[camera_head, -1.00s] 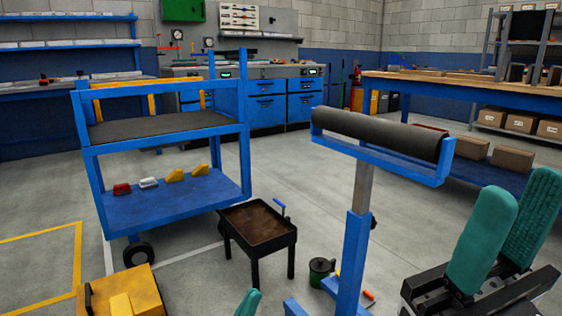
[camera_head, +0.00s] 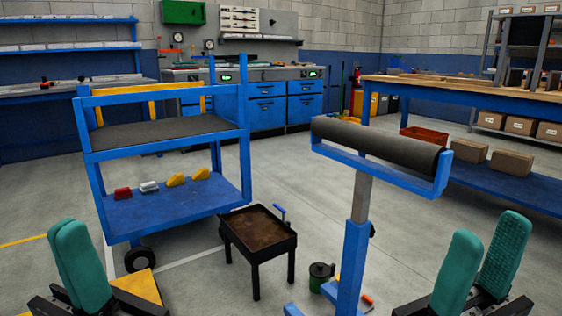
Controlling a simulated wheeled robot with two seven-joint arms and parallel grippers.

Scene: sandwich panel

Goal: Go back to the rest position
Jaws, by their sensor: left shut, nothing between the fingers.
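My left gripper (camera_head: 68,228) is at the lower left of the head view. Its teal fingers are together with nothing between them, in front of a yellow thing on the floor. My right gripper (camera_head: 489,229) is at the lower right. Its two teal fingers stand apart with an empty gap, to the right of the blue roller stand. Both grippers point upward in the picture and hold nothing.
A blue cart (camera_head: 180,210) with small coloured blocks stands at left. A dark tray table (camera_head: 257,232) and a blue roller stand (camera_head: 356,245) stand between my grippers. A green can (camera_head: 321,272) is by the stand. A yellow block (camera_head: 143,286) is partly hidden.

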